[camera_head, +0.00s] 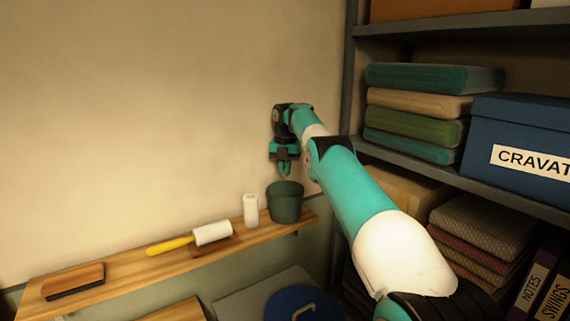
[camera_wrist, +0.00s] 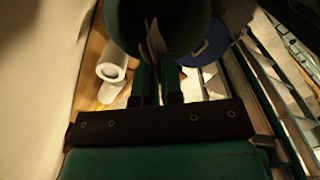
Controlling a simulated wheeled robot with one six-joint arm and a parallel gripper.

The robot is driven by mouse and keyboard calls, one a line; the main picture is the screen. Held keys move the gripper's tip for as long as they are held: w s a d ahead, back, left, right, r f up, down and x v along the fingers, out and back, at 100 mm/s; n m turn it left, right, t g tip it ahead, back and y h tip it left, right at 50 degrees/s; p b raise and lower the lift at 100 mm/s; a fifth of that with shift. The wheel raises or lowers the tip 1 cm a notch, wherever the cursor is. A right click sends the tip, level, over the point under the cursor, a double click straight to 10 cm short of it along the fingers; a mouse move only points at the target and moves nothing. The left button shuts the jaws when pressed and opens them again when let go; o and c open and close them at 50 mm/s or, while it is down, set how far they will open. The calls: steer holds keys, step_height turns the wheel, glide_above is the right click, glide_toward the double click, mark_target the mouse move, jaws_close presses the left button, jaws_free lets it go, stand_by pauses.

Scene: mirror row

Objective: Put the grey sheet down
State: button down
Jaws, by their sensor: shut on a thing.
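My gripper (camera_head: 285,172) is just above the dark green bin (camera_head: 285,204), pointing down, at the right end of the wooden shelf. In the wrist view my gripper (camera_wrist: 159,72) is shut on a thin greyish-tan sheet (camera_wrist: 154,42), seen nearly edge-on between the fingertips. The sheet overlaps the mouth of the bin (camera_wrist: 190,20) in that view. I cannot tell how far the sheet reaches below the rim. In the head view the sheet is too small to make out.
On the wooden shelf (camera_head: 120,277) are a white cylinder (camera_head: 250,210), a lint roller (camera_head: 212,233) with a yellow handle and a brush (camera_head: 73,281). A rack at right holds folded cloths (camera_head: 433,78) and a blue box (camera_head: 520,130). A blue lid (camera_head: 290,304) is below.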

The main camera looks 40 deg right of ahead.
mark_target(285, 187)
steer(key=shift+f+b, duration=3.3)
steer(key=shift+f, duration=0.4)
steer(key=c, duration=1.2)
jaws_free()
steer(key=shift+r, duration=0.1)
step_height(285, 187, up, 7)
steer(key=p, duration=0.8)
